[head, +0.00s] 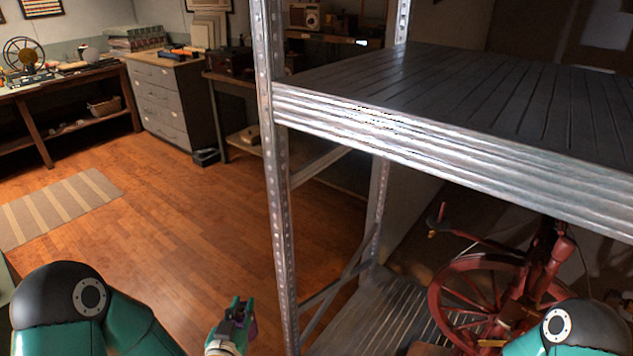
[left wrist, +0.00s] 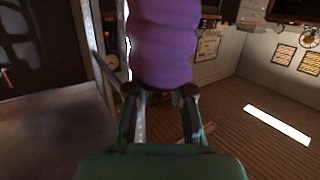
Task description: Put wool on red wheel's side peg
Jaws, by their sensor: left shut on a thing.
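My left gripper (head: 236,318) is low in the middle of the head view, left of the metal shelf post. It is shut on a purple wool bundle (left wrist: 162,45), which fills the upper middle of the left wrist view between the two fingers. In the head view only a small purple edge of the wool shows beside the fingers. The red spinning wheel (head: 478,298) stands on the lower shelf at the right, partly hidden by the upper shelf and my right arm. I cannot clearly make out its side peg. My right gripper is not in view.
A metal shelf unit has a front post (head: 275,180) between my left gripper and the wheel. Its upper shelf (head: 450,145) hangs over the wheel. Open wooden floor (head: 170,225) lies to the left, with a striped rug (head: 60,208) and a drawer cabinet (head: 165,95) beyond.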

